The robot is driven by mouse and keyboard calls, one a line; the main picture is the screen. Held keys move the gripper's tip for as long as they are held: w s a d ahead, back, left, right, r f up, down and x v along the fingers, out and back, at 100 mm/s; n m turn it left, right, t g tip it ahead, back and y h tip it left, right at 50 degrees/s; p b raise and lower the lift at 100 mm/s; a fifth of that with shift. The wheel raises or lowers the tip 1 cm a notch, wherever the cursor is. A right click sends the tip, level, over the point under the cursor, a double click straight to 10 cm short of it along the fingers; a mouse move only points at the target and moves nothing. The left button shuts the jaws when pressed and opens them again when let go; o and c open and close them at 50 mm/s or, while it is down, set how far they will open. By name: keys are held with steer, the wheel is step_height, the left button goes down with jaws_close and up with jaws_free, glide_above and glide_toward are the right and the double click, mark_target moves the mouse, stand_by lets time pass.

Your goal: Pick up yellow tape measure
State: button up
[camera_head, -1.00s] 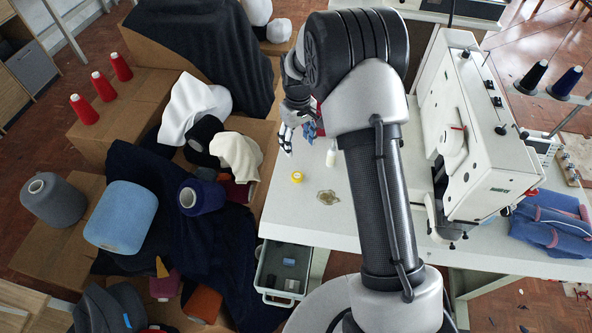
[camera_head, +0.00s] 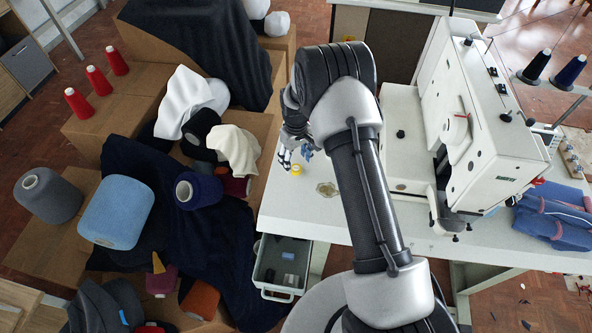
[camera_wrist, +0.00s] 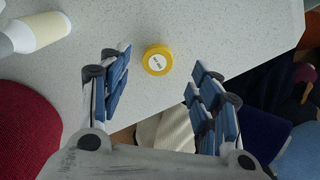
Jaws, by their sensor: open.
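The yellow tape measure (camera_wrist: 157,60) is a small round yellow disc with a white label on top. It lies flat on the white speckled table (camera_wrist: 110,22) near its edge. In the head view the tape measure (camera_head: 296,169) is at the table's left side. My gripper (camera_wrist: 160,82) is open and empty in the wrist view, its blue-padded fingers spread to either side, with the tape measure just beyond the gap between the fingertips. In the head view my gripper (camera_head: 290,157) is partly hidden by my arm and sits just above the tape measure.
A cream thread spool (camera_wrist: 40,32) lies at the upper left in the wrist view. In the head view, a white sewing machine (camera_head: 485,130) stands on the right of the table (camera_head: 285,210). Yarn cones and cloth crowd the left. An open drawer (camera_head: 282,268) juts out below.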

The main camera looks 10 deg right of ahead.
mark_target(296, 168)
steer(key=f, duration=0.2)
steer(key=f+b, duration=0.1)
steer(key=f, duration=0.1)
steer(key=shift+w+f, duration=0.2)
steer(key=shift+f, duration=0.1)
steer(key=shift+r, duration=0.1)
steer(key=shift+c, duration=0.6)
steer(key=c, duration=0.9)
